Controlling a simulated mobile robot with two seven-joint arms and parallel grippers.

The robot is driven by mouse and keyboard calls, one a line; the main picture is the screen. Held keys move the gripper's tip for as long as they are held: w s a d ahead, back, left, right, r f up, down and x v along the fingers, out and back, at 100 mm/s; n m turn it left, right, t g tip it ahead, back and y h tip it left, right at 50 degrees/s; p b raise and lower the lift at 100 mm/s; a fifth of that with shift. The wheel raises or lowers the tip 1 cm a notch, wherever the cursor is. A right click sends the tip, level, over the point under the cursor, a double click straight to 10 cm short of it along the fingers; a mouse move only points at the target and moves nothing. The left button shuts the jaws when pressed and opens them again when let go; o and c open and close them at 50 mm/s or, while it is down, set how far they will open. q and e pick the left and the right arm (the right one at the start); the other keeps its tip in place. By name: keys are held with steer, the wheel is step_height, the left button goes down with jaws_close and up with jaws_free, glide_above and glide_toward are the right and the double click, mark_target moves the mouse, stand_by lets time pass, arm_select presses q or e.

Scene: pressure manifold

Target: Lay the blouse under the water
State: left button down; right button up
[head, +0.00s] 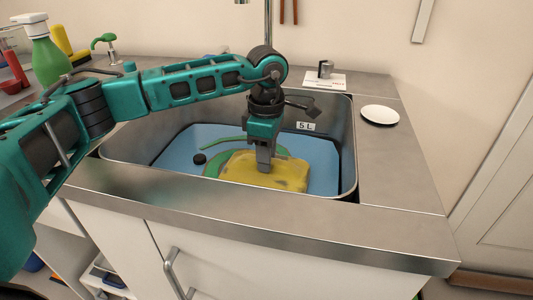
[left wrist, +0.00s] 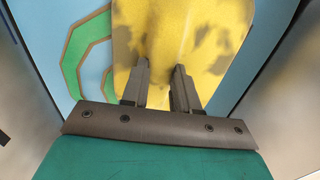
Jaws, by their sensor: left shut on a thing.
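The blouse is a yellow cloth with darker, brownish blotches (head: 285,177), lying in the sink (head: 350,150) in the light blue water (head: 320,160). It also shows in the left wrist view (left wrist: 185,25). My left gripper (head: 264,168) points down into the sink and is shut on the blouse. In the left wrist view its two fingers (left wrist: 162,72) stand over the yellow cloth, a little apart. I cannot tell how much of the blouse is below the water surface. My right gripper is not in view.
A white dish (head: 380,115) lies on the right counter. A green bottle (head: 48,55) stands at the left. The raised sink rim surrounds my gripper.

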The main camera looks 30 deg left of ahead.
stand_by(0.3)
arm_select(q)
steer(key=c, duration=0.8)
jaws_free()
steer(key=shift+f, duration=0.1)
step_height(320, 180, up, 13)
steer(key=shift+p, duration=1.2)
